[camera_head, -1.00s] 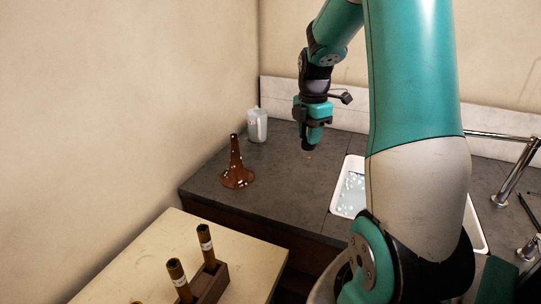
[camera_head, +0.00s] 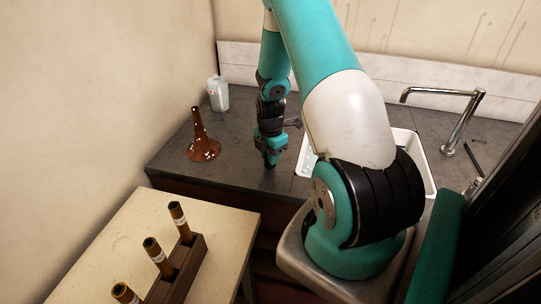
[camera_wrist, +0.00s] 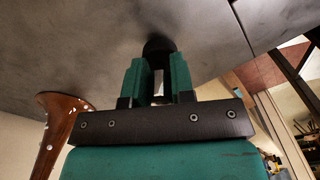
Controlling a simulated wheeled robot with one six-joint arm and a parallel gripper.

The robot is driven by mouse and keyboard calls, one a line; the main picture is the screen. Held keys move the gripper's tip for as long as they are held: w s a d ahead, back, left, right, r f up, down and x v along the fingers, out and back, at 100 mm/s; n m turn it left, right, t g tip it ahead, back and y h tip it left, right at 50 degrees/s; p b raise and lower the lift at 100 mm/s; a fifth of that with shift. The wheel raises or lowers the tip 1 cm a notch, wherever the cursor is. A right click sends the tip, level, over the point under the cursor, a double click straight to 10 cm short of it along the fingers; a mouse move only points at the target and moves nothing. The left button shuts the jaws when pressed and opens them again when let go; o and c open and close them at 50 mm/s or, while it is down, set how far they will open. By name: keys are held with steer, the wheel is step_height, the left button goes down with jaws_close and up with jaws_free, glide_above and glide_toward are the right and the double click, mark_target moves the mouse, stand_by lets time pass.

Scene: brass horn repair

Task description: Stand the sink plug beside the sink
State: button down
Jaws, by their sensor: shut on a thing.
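My gripper (camera_head: 270,162) points down over the dark counter, just left of the white sink (camera_head: 428,178). In the wrist view its green fingers (camera_wrist: 160,80) are shut on the dark, round sink plug (camera_wrist: 158,46). The plug is close to the counter surface; I cannot tell whether it touches it. In the head view the plug is only a small dark tip under the fingers. My arm hides much of the sink.
A brown horn bell (camera_head: 202,148) stands on the counter (camera_head: 235,135) left of my gripper, with a pale jug (camera_head: 218,95) behind. A chrome tap (camera_head: 462,120) stands at right.

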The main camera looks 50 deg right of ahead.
steer(key=shift+f, duration=0.4)
steer(key=shift+f, duration=0.15)
steer(key=c, duration=1)
jaws_free()
